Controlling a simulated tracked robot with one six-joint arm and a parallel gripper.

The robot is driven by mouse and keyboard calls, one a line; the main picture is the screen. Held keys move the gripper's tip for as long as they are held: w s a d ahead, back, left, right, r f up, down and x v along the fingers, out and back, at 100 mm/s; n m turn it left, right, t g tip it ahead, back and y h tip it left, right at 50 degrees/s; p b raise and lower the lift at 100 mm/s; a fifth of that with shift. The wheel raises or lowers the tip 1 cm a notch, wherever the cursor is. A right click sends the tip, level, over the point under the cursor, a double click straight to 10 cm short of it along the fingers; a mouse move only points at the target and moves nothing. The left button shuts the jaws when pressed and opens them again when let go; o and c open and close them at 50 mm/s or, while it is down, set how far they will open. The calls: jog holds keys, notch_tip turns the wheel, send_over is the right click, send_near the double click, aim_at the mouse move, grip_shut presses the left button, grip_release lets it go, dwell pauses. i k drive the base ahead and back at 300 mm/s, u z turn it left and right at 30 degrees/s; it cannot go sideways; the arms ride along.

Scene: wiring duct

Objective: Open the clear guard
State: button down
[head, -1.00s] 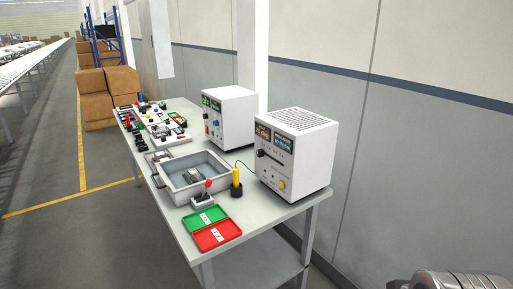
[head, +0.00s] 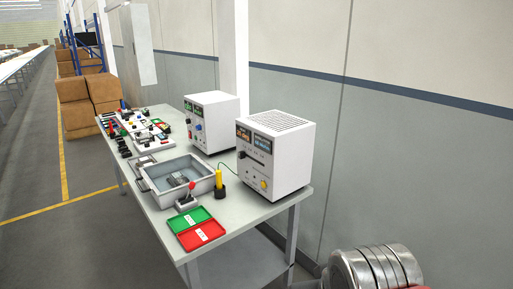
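A grey rectangular box (head: 147,190) with raised walls stands on the workbench. Its inside looks pale blue and glossy, and a small dark part shows in it. I cannot tell whether a clear guard covers it, and I cannot make out a clear guard for certain anywhere. A ribbed metal part of my arm (head: 375,270) shows at the bottom right, away from the bench. My gripper is out of view.
The workbench (head: 250,211) carries two white instruments (head: 276,152) (head: 211,118), a red-knobbed lever (head: 191,187), a yellow-handled tool in a black holder (head: 219,181), and green (head: 189,217) and red (head: 203,236) trays. Brown boxes (head: 82,120) stand beyond. The aisle at left is clear.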

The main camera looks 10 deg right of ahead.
aim_at(152, 187)
jog(key=z, duration=0.05)
jog(key=i, duration=1)
jog(key=u, duration=0.05)
